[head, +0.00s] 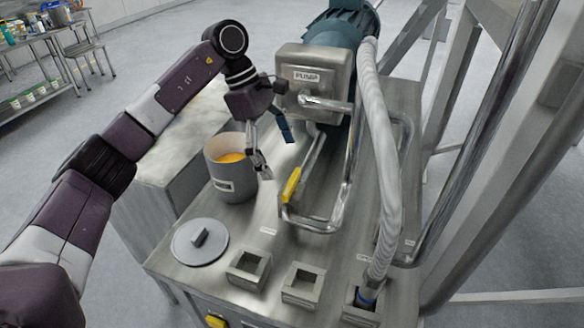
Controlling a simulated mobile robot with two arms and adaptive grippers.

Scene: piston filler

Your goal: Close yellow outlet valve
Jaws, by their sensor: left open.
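The yellow valve handle (291,185) sits on the metal pipework in front of the pump, right of the middle of the machine top. It slants upward to the right, beside the bent steel pipe. My left gripper (274,155) comes in from the upper left and is open and empty. It hangs between the grey pot and the yellow handle, with its fingers apart and pointing down. It appears apart from the handle. My right gripper is not in view.
A grey pot (232,185) with orange contents stands left of the gripper. A round lid (200,241) lies in front of it. Square sockets (249,269) line the front edge. The pump (311,88) and a ribbed hose (384,160) bound the right side.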

